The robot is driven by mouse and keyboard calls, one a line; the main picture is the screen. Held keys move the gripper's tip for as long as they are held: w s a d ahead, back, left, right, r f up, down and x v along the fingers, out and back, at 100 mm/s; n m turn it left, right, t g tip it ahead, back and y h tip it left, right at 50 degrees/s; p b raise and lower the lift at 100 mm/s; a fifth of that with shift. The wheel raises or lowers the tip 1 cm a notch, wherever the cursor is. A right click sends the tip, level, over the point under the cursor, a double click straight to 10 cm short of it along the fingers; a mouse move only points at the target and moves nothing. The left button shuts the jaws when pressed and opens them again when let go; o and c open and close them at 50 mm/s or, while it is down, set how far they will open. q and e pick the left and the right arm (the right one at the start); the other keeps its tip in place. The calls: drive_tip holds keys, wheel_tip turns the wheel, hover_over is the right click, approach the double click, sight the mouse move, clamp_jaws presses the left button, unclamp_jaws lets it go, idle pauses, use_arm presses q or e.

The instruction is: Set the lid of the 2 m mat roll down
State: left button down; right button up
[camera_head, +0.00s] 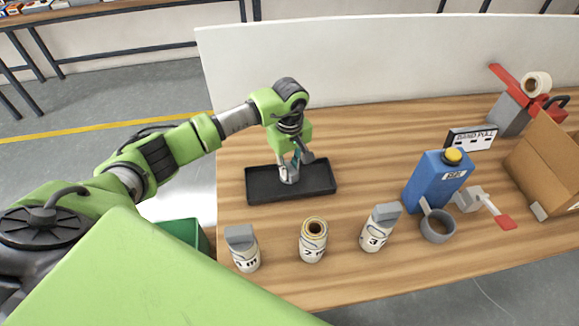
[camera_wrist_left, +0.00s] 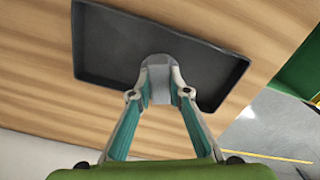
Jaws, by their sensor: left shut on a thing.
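My left gripper (camera_head: 291,165) is over the black tray (camera_head: 262,193) on the bench and is shut on a grey lid (camera_head: 290,178). In the left wrist view the lid (camera_wrist_left: 158,62) sits between the fingertips of the gripper (camera_wrist_left: 160,90), against the floor of the tray (camera_wrist_left: 108,48). I cannot tell whether the lid touches the tray floor. The 2 m mat roll (camera_head: 313,241) stands upright in front of the tray without a lid, its yellow-edged open top showing. My right gripper is not in view.
Lidded rolls stand left (camera_head: 243,249) and right (camera_head: 378,228) of the open one. Further right are a blue jug (camera_head: 437,181) with a yellow cap, a grey cup (camera_head: 437,226), a red-handled tool (camera_head: 494,209) and a cardboard box (camera_head: 547,160). A white panel (camera_head: 370,58) closes the back.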

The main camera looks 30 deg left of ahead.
sight(290, 167)
use_arm(q)
drive_tip(key=shift+f, duration=0.15)
drive_tip(key=c, duration=1.9)
unclamp_jaws()
drive_tip(key=shift+r, duration=0.35)
wheel_tip(290, 167, up, 12)
drive_tip(key=b, duration=0.3)
drive_tip(key=shift+f, duration=0.15)
